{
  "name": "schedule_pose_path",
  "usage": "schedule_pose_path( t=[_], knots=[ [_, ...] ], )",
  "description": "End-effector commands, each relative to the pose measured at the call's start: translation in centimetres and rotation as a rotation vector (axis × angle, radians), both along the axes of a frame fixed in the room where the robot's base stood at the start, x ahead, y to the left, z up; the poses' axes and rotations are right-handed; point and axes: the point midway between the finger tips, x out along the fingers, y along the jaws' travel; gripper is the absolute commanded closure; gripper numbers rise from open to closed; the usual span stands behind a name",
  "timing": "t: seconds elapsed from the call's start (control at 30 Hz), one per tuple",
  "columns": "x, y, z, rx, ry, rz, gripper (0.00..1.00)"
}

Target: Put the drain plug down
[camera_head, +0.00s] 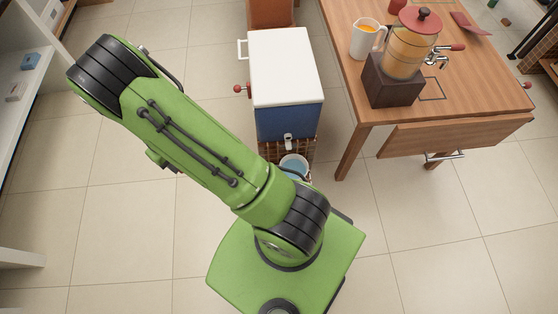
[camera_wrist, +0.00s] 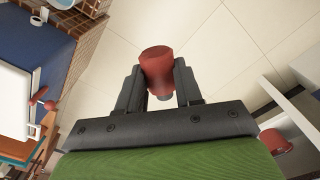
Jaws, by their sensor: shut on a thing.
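In the wrist view, my gripper (camera_wrist: 158,76) is shut on a red, rounded plug (camera_wrist: 157,62), which I take to be the drain plug. A small grey end shows below its red body, between the two dark fingers. The plug is held over pale floor tiles, and its height above them is hard to judge. The gripper and the plug do not show in the head view, where my green arm fills the left and middle.
A blue cooler (camera_head: 290,121) with a white lid (camera_head: 286,66) stands on a brick base, with a bucket (camera_head: 294,166) below its spout. A wooden table (camera_head: 467,95) with a drink dispenser (camera_head: 405,50) stands to the right. White shelving (camera_head: 30,95) is at left. Tiled floor lies open between.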

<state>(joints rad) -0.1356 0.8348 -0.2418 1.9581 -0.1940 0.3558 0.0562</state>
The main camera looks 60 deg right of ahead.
Motion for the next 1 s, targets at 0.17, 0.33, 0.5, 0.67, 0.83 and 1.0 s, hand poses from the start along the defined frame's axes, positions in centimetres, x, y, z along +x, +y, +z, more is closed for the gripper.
schedule_pose_path(
  t=[0.17, 0.33, 0.5, 0.67, 0.83, 1.0],
  knots=[
    [0.2, -1.5, -2.5, 0.008, 0.002, -0.078, 1.00],
    [0.3, -3.1, -5.0, 0.020, 0.002, -0.167, 1.00],
    [0.2, -5.4, -8.3, 0.036, -0.001, -0.287, 1.00],
    [-0.2, -8.4, -13.2, 0.056, -0.006, -0.457, 1.00],
    [-1.6, -12.5, -20.0, 0.086, -0.024, -0.709, 1.00],
    [-3.8, -16.3, -26.7, 0.112, -0.052, -0.968, 1.00]
  ],
)
